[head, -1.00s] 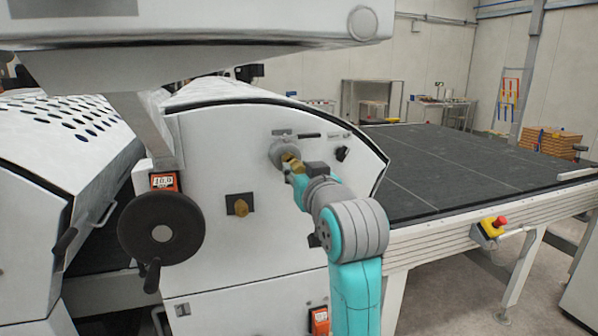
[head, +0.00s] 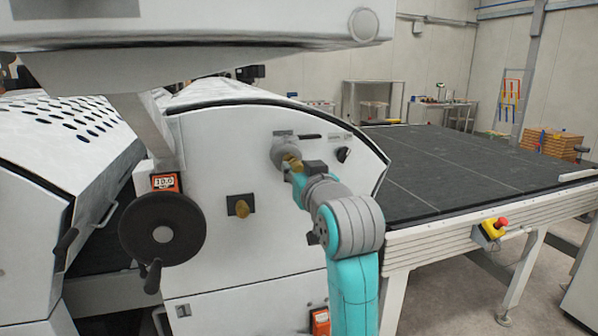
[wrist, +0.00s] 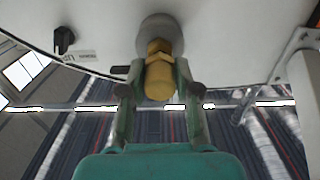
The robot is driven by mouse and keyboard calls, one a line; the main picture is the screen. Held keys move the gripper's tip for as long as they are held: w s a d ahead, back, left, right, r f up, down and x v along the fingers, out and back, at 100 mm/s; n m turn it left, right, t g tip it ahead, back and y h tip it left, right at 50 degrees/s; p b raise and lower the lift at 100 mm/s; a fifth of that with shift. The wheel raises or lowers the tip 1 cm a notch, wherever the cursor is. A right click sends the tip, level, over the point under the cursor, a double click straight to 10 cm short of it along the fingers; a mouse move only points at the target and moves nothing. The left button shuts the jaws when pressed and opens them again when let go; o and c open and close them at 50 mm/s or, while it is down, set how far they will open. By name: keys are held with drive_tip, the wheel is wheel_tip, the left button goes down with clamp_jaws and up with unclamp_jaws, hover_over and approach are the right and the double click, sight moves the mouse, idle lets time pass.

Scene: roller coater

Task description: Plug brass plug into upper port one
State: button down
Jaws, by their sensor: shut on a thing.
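The brass plug (wrist: 160,80) is between the two fingers of my gripper (wrist: 158,92) in the wrist view, and the fingers are shut on it. Its far end meets the round grey port (wrist: 158,30) on the white machine panel; I cannot tell how deep it sits. In the head view the brass plug (head: 292,163) shows just in front of the grey port (head: 284,146), at the upper part of the panel. My gripper (head: 296,172) reaches it from the lower right and partly hides it.
A second brass fitting (head: 241,208) sits on a dark plate lower left on the panel. A black handwheel (head: 162,230) stands left of it. A black knob (head: 343,155) is right of the port. A dark conveyor bed (head: 465,170) extends right, with a red emergency button (head: 501,222).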

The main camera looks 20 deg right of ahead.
drive_tip(key=shift+w, duration=0.75)
drive_tip(key=c, duration=0.7)
unclamp_jaws()
drive_tip(key=shift+c, duration=0.2)
drive_tip(key=s, duration=1.2)
